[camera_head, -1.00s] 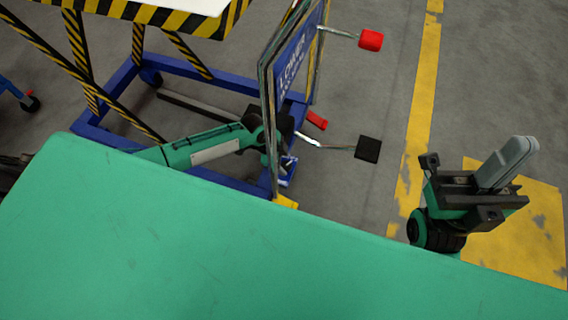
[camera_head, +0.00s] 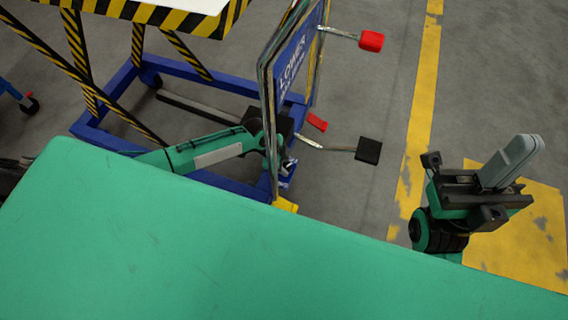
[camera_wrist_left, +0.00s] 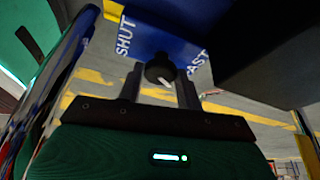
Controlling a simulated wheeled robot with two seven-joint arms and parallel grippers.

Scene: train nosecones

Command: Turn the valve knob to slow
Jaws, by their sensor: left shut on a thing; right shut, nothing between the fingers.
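The black valve knob (camera_wrist_left: 160,70) shows in the left wrist view in front of a blue panel (camera_wrist_left: 155,38) lettered SHUT on the left and FAST on the right. A white pointer mark on the knob points toward the lower right of the picture. No slow label is readable. My left gripper (camera_wrist_left: 160,88) has one finger on each side of the knob and is shut on it. In the head view my left gripper (camera_head: 286,165) is low beside the lift's sign board, partly hidden. My right gripper (camera_head: 511,162) is shut and empty at the right.
The sign board (camera_head: 290,70) lettered LOWER stands on the blue lift frame (camera_head: 115,88). A red pedal (camera_head: 371,41) and a black pedal (camera_head: 368,150) stick out to its right. A dark block (camera_wrist_left: 270,55) fills the wrist view's upper right. Open floor lies beyond the pedals.

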